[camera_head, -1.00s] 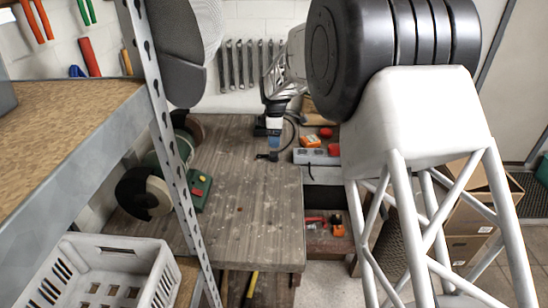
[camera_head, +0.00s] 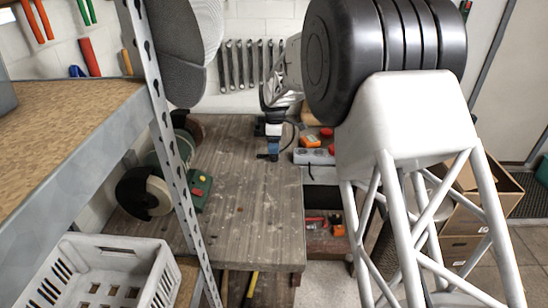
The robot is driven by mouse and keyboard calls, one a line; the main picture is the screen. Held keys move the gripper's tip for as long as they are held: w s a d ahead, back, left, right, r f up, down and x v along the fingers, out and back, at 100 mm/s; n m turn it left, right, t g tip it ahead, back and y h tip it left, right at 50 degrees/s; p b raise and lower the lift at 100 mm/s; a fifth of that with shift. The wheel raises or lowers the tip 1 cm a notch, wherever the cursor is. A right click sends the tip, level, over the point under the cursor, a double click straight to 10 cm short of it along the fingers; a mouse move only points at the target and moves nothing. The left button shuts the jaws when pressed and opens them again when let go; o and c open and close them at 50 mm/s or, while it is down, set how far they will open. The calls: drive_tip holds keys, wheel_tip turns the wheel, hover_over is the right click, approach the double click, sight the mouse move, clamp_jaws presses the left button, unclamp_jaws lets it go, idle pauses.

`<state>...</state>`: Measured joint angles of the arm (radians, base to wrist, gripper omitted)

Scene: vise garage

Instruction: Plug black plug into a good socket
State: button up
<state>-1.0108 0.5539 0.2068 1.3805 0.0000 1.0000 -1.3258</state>
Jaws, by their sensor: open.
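A small dark object, apparently the black plug (camera_head: 267,156), lies on the wooden workbench near its back right. My gripper (camera_head: 272,155) points down at it, with its blue-grey tip beside or around the plug; I cannot tell which at this size. The gripper is open. A light grey socket strip (camera_head: 314,156) lies just to the right of the bench top. Its individual sockets are too small to judge. A dark cable (camera_head: 292,136) curves between the gripper and the strip.
The workbench (camera_head: 245,210) is largely bare in front. A green grinder (camera_head: 160,175) stands at its left. Orange and red items (camera_head: 318,137) lie behind the strip. A metal shelf (camera_head: 70,150) and white crate (camera_head: 95,275) fill the left foreground.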

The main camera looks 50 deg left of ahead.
drive_tip(key=shift+f, duration=2.6)
drive_tip(key=c, duration=1)
drive_tip(key=shift+o, duration=0.2)
drive_tip(key=shift+r, duration=0.1)
drive_tip(key=shift+r, duration=0.75)
wheel_tip(320, 180, up, 2)
drive_tip(key=s+d, duration=0.3)
drive_tip(key=d, duration=0.1)
drive_tip(key=s+d+r, duration=0.1)
drive_tip(key=s+d, duration=0.2)
drive_tip(key=d, duration=0.2)
drive_tip(key=s+d, duration=0.3)
drive_tip(key=d, duration=0.1)
drive_tip(key=shift+d+r, duration=0.15)
drive_tip(key=shift+d, duration=0.1)
